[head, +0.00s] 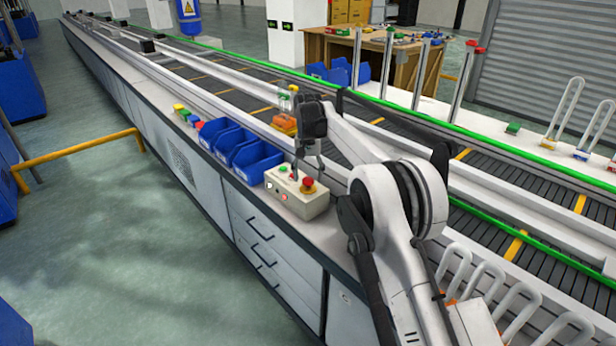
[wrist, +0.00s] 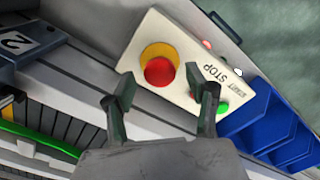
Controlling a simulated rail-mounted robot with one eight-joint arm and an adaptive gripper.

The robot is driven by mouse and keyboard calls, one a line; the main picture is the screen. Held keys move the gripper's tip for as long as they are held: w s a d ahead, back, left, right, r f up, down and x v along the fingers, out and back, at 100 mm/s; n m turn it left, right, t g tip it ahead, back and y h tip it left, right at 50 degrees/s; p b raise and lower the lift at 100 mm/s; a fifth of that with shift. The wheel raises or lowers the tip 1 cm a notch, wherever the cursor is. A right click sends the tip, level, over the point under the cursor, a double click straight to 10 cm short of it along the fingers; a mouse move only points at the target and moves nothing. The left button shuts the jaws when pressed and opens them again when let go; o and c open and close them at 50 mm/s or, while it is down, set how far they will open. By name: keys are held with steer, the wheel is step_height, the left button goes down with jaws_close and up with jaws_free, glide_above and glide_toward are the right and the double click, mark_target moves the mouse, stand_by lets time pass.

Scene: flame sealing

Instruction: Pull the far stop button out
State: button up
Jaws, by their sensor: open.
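A cream control box (head: 309,209) stands on the bench below my gripper (head: 308,168). A red mushroom stop button (head: 308,183) is on its top. In the wrist view, the button (wrist: 160,71) sits on a yellow collar, beside the printed word STOP. My gripper (wrist: 168,88) is open and empty, pointing down. In the wrist view, the button shows beyond the gap between the two fingers, nearer the left finger. A green button (wrist: 222,108) by the word START lies close to the right finger. I see no contact with the stop button. No second stop button is clear.
Several blue bins (head: 220,143) stand on the bench just beyond the box. Small coloured blocks (head: 186,113) lie farther along. The conveyor (head: 350,150) with a green rail runs alongside. Hooked white tubes (head: 520,300) stand at the near right. Open floor lies left of the bench.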

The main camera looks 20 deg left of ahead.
step_height(320, 180, up, 12)
steer(key=shift+f, duration=0.25)
stand_by(0.5)
steer(key=shift+r, duration=0.1)
steer(key=s+d+r+m+t, duration=0.1)
steer(key=s+d+r+t, duration=0.1)
steer(key=d+r, duration=1.3)
steer(key=s+d+r+t+y, duration=0.1)
steer(key=s+d+r, duration=0.1)
steer(key=s+d, duration=0.45)
steer(key=s+d+r, duration=0.2)
steer(key=s+d, duration=0.2)
steer(key=d, duration=0.6)
steer(key=s+d+f+m+t, duration=0.1)
steer(key=s+d+f, duration=0.1)
steer(key=s+d, duration=0.5)
steer(key=s+d+f+t, duration=0.1)
steer(key=s+d, duration=0.3)
steer(key=s, duration=0.5)
steer(key=s+d+f+t, duration=0.1)
steer(key=s+d+f, duration=0.2)
steer(key=s+f, duration=0.3)
steer(key=s+d+f+m+t+h, duration=0.1)
steer(key=s+d+f, duration=0.3)
steer(key=s, duration=0.5)
step_height(320, 180, down, 2)
steer(key=shift+s+f, duration=0.1)
steer(key=shift+s, duration=0.1)
